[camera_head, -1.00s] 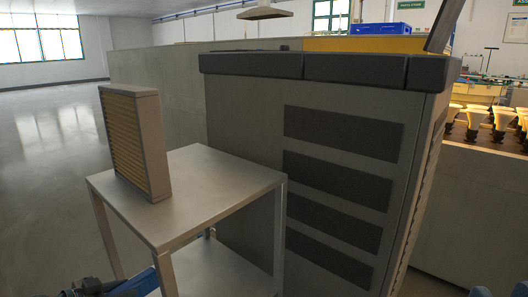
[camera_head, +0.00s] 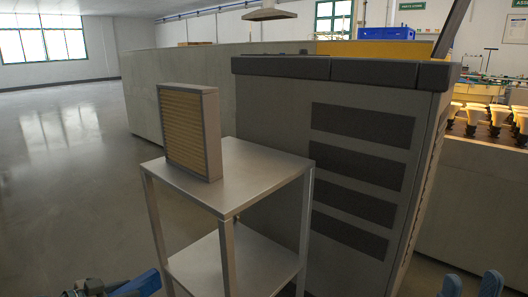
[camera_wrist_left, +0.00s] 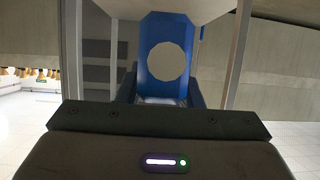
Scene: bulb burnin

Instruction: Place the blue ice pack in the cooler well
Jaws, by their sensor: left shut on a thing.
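The blue ice pack (camera_wrist_left: 170,24) is a flat blue slab with cut corners and a pale round area in its middle. It stands up between the dark fingers of my left gripper (camera_wrist_left: 162,92), which is shut on it. In the head view, only part of my left gripper (camera_head: 115,288) shows at the bottom left edge, with blue on it, and the ice pack cannot be made out for sure. My right gripper (camera_head: 470,286) shows at the bottom right as two blue fingers apart with nothing between them. I cannot identify the cooler well.
A metal stand (camera_head: 250,170) with a lower shelf is ahead. A pleated yellow filter (camera_head: 185,130) stands upright on its top. A grey cabinet (camera_head: 270,115) with dark vents is just behind it. Open floor (camera_head: 65,160) lies to the left. Lamps (camera_head: 473,118) stand at the right.

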